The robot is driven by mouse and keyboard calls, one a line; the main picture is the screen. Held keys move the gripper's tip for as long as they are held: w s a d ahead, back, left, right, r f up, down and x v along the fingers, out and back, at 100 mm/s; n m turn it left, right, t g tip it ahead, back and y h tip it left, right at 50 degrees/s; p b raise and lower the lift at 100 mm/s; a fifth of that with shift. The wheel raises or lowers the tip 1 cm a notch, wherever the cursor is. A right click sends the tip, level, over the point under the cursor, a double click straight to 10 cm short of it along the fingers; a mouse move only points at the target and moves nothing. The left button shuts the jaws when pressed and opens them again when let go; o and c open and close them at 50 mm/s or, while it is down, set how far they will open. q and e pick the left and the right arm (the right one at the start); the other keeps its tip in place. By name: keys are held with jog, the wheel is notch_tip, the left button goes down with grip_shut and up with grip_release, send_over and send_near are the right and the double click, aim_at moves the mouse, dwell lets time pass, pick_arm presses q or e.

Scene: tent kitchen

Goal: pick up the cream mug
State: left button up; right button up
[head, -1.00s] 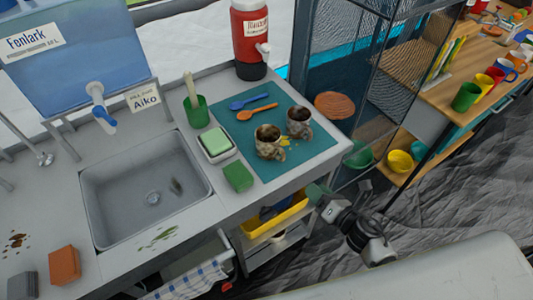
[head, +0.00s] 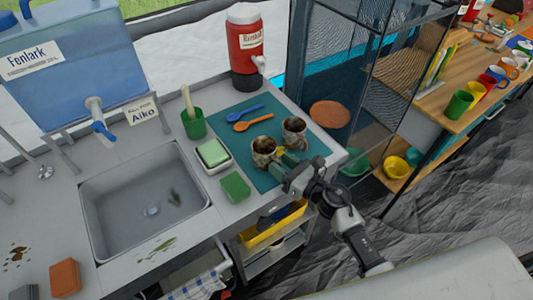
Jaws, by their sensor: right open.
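Two cream-coloured mugs with brown stains stand upright on the teal mat (head: 235,115) beside the sink. The nearer mug (head: 264,151) is left of the other mug (head: 294,131); I cannot tell which one the task names. My right gripper (head: 283,163), with green fingertips, is open at the right side of the nearer mug, just in front of the farther one. It hides part of the nearer mug's right side and handle; whether it touches the mug is unclear. My left gripper is out of view.
A blue spoon (head: 245,111) and an orange spoon (head: 254,124) lie behind the mugs. A green sponge (head: 235,186), a soap dish (head: 213,155) and a green cup (head: 194,124) stand left of them. A red drink dispenser (head: 246,45) is behind.

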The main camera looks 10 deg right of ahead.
jog(key=shift+x, duration=0.8)
grip_shut()
jog(key=shift+s, duration=0.1)
